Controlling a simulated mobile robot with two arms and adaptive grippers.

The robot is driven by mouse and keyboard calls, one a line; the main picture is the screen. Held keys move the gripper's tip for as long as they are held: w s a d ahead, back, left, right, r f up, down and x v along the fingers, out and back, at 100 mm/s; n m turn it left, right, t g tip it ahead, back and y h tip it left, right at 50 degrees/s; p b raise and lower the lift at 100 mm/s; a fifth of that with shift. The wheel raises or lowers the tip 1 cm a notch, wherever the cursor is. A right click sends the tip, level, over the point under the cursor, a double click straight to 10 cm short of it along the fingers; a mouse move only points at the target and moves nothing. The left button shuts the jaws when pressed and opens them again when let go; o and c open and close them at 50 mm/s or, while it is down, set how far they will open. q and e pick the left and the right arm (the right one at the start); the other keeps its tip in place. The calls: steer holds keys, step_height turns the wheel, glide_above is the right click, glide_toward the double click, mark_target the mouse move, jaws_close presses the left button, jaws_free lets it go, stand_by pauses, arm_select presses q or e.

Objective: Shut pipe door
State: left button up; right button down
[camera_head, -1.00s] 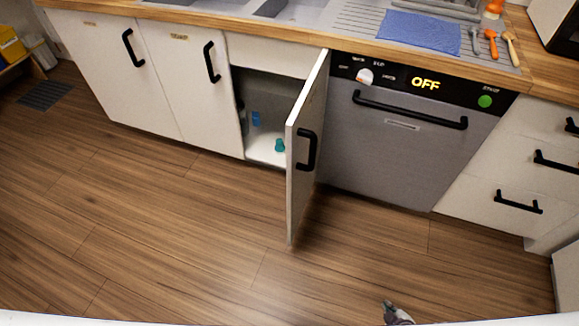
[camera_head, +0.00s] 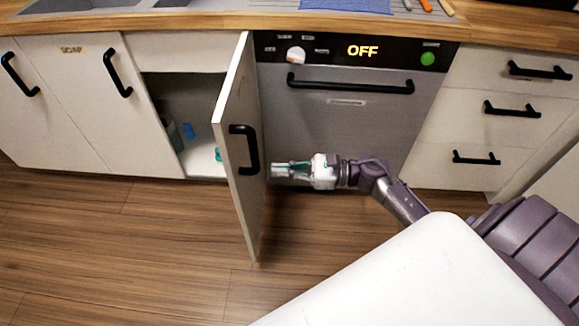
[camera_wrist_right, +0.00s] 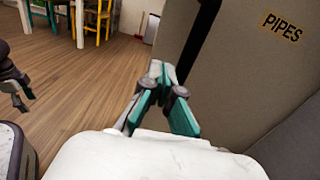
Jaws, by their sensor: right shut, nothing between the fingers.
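The pipe door (camera_head: 236,190) is a white cabinet door standing wide open, swung out from the cabinet beside the dishwasher. Its black handle (camera_head: 243,150) is on the outer face, which faces right. In the wrist view the door (camera_wrist_right: 245,85) fills the right side and bears the label "PIPES" (camera_wrist_right: 281,26). A dark jointed part of mine at the wrist view's left edge may be my left gripper (camera_wrist_right: 18,98).
The open cabinet (camera_head: 200,95) holds small blue and teal items. The dishwasher (camera_head: 335,130) with its bar handle stands right behind my right arm, drawers (camera_head: 500,120) further right. Wooden floor (camera_head: 110,240) left of the door is clear.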

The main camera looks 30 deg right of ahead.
mark_target(233, 168)
arm_select(q)
steer(key=s+f, duration=0.1)
steer(key=s+f+p, duration=0.1)
steer(key=f, duration=0.1)
steer(key=shift+s+a, duration=0.15)
steer(key=shift+s, duration=0.05)
arm_select(e)
steer(key=x, duration=0.8)
steer(key=shift+w+a, duration=0.2)
steer(key=shift+a, duration=0.1)
steer(key=shift+a, duration=0.1)
